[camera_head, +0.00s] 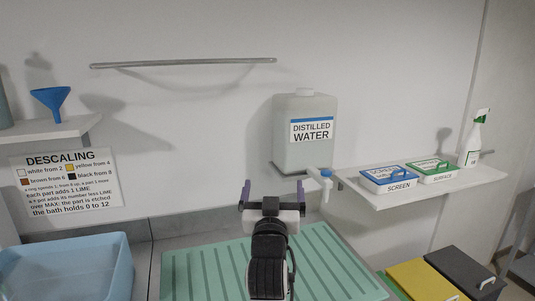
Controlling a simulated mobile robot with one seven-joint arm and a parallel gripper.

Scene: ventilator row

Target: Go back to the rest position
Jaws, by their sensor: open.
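My gripper (272,197) is in the lower middle of the head view. Its two purple-grey fingers stand wide apart with nothing between them. It is held over the far part of a green ribbed mat (200,280), in front of the wall. My dark arm hides the middle of the mat. A distilled water jug (305,155) with a blue-handled tap (326,176) is on the wall just behind and to the right of my gripper. I cannot tell the exact gap between my right finger and the tap.
A blue basin (75,265) stands at lower left, under a descaling sign (65,180) and a shelf with a blue funnel (50,101). The right shelf (440,191) holds the screen box (388,177), the surface box (437,169) and a spray bottle (475,140). Yellow (420,281) and black (462,272) lids are below.

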